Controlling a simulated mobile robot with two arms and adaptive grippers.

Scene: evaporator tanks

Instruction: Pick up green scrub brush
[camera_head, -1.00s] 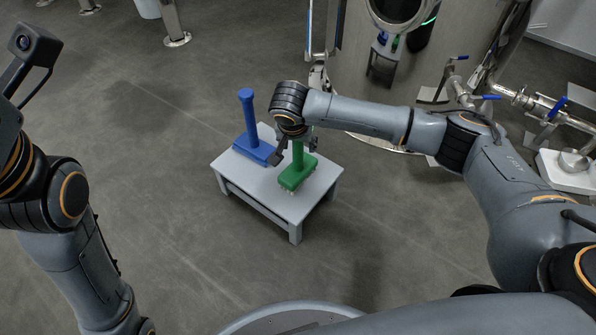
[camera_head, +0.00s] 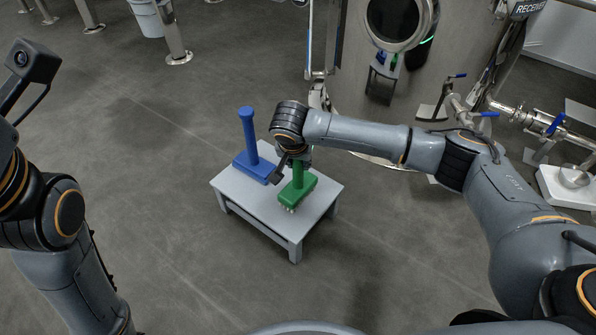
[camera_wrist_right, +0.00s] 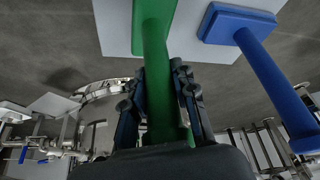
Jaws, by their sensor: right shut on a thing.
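The green scrub brush (camera_head: 299,188) stands upright at the right part of a small grey table, bristles down. I cannot tell whether its bristles touch the tabletop. My right gripper (camera_head: 292,167) is above its base, partly hidden by my wrist. In the right wrist view, the fingers of my right gripper (camera_wrist_right: 161,78) are on both sides of the green handle (camera_wrist_right: 157,45) and closed on it. My left arm shows at the left edge, but its gripper is out of view.
A blue brush (camera_head: 249,135) stands upright on the grey table (camera_head: 241,203), left of the green one. It also shows in the right wrist view (camera_wrist_right: 268,70). A steel tank (camera_head: 355,95) and piping with blue-handled valves (camera_head: 555,124) lie behind. The floor around is open.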

